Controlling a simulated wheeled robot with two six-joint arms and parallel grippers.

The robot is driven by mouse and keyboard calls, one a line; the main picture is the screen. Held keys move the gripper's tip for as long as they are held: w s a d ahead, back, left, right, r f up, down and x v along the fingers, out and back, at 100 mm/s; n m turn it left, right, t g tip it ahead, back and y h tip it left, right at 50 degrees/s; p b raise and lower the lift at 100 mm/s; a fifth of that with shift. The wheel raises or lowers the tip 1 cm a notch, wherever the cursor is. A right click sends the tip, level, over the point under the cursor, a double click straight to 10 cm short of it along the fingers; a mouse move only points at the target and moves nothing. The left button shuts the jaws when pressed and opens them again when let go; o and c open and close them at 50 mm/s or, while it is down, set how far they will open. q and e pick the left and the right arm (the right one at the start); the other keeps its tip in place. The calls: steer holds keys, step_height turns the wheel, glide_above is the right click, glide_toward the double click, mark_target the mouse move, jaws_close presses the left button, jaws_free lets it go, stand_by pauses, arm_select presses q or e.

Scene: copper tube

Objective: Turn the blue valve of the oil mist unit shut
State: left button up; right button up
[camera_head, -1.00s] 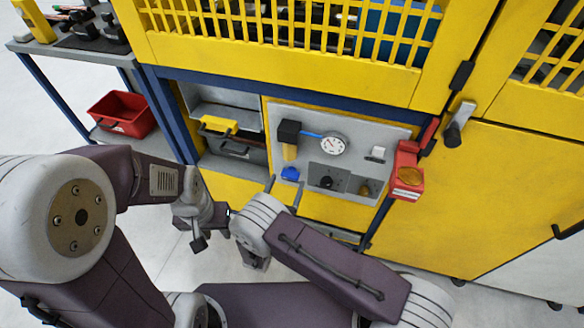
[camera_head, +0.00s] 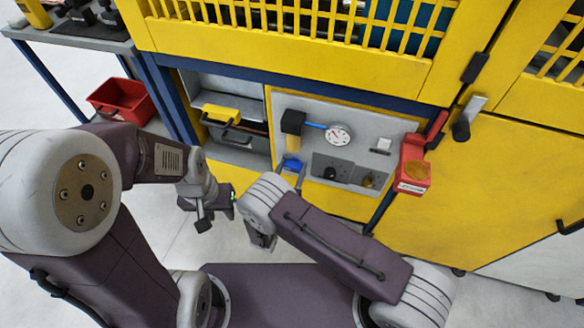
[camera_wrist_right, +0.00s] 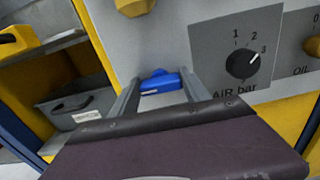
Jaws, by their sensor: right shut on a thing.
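The blue valve (camera_head: 292,166) sits low on the grey panel of the oil mist unit (camera_head: 350,121), below a yellow and black part. In the right wrist view the valve (camera_wrist_right: 160,82) lies between the two grey fingers of my right gripper (camera_wrist_right: 158,97). Those fingers are shut on its sides. In the head view the right gripper (camera_head: 291,174) is at the valve and is partly hidden by my right wrist. My left gripper (camera_head: 218,200) hangs in front of the cabinet, left of the right wrist, touching nothing visible.
A round gauge (camera_head: 338,134) and a black dial (camera_wrist_right: 241,63) marked AIR bar are on the panel near the valve. A red box (camera_head: 413,167) is at the panel's right. A red bin (camera_head: 121,101) sits on the side shelf.

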steer(key=shift+m, duration=0.3)
steer(key=m, duration=0.3)
steer(key=shift+d+m, duration=0.1)
steer(key=shift+m, duration=0.3)
steer(key=m, duration=0.4)
steer(key=shift+m+p, duration=0.3)
steer(key=m, duration=0.4)
steer(key=shift+f, duration=0.15)
steer(key=shift+s+d+m, duration=0.1)
steer(key=shift+m, duration=2.1)
steer(key=shift+f+m, duration=0.1)
steer(key=shift+m, duration=0.2)
steer(key=o, duration=1.4)
